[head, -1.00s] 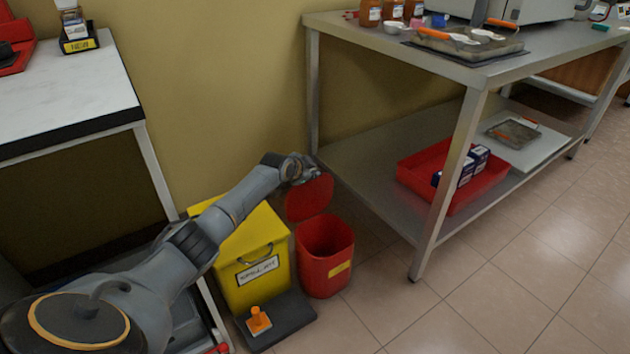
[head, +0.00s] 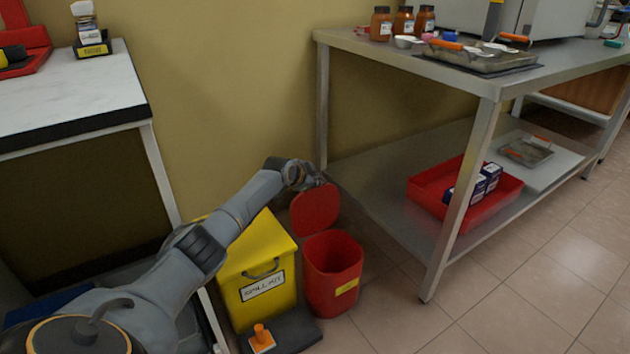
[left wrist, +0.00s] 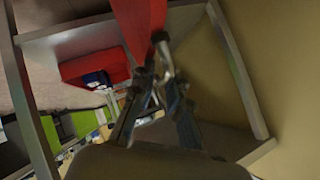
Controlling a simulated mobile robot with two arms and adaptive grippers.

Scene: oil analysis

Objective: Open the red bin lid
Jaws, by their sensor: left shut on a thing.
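The red bin (head: 333,283) stands on the floor with its mouth uncovered and dark inside. Its red lid (head: 315,209) is raised, close to upright, at the back of the bin. My left gripper (head: 316,180) is at the lid's upper edge and is shut on it. In the left wrist view my gripper's fingers (left wrist: 157,100) close on a small metal piece at the end of the red lid (left wrist: 140,25). My right gripper is not in view.
A yellow spill kit bin (head: 262,275) stands just left of the red bin, with a dark pedal base in front. A metal table (head: 400,190) with a red tray (head: 490,207) on its lower shelf is to the right. Tiled floor at the front right is clear.

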